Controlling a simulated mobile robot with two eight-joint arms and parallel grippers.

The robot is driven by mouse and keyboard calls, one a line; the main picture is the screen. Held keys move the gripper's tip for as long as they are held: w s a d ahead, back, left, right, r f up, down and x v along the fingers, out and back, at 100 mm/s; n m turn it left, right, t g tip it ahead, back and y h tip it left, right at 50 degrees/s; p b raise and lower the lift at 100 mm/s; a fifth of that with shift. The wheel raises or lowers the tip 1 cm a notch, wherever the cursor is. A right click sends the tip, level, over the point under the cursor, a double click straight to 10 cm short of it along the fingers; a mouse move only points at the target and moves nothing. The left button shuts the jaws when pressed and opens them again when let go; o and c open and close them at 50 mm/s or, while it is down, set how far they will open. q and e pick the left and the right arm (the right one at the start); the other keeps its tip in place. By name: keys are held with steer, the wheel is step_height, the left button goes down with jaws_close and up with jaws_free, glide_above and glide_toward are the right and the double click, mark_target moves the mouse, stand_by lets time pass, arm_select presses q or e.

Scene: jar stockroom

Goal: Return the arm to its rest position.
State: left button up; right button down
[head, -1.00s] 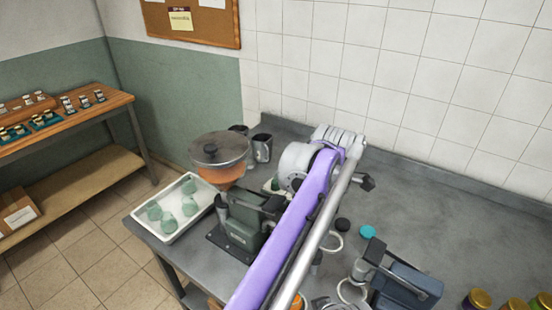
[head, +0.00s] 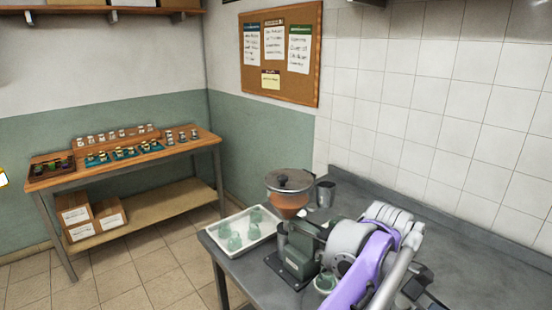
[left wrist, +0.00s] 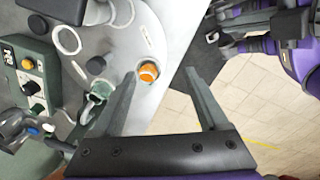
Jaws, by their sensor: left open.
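My left gripper (left wrist: 160,73) shows in the left wrist view with its two fingers wide apart and nothing held between them. It hangs over the edge of the grey worktop (left wrist: 170,22), with floor beyond. The right gripper is not visible.
A filling machine with an orange hopper (head: 287,203), a white tray (head: 215,232) of green jars and a metal cup (head: 325,193) stand near my arm. A wooden bench (head: 125,165) with small jars is at the left. A button box (left wrist: 28,75) is at the wrist view's left.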

arm_select(q)
steer(key=a+f+m+t, duration=0.25)
steer(key=a+m, duration=0.25)
steer(key=a, duration=1.5)
steer(key=s+a+f+m+t, duration=0.1)
steer(key=s+a+f+m, duration=0.3)
steer(key=s+a+f, duration=0.2)
steer(key=s+a+f+m+t, duration=0.1)
steer(key=s+a+f+m, duration=0.3)
steer(key=a, duration=0.7)
steer(key=s+f, duration=0.2)
steer(key=s, duration=0.1)
steer(key=shift+s+a+t, duration=0.2)
steer(key=shift+s+t, duration=0.1)
steer(key=shift+t, duration=0.05)
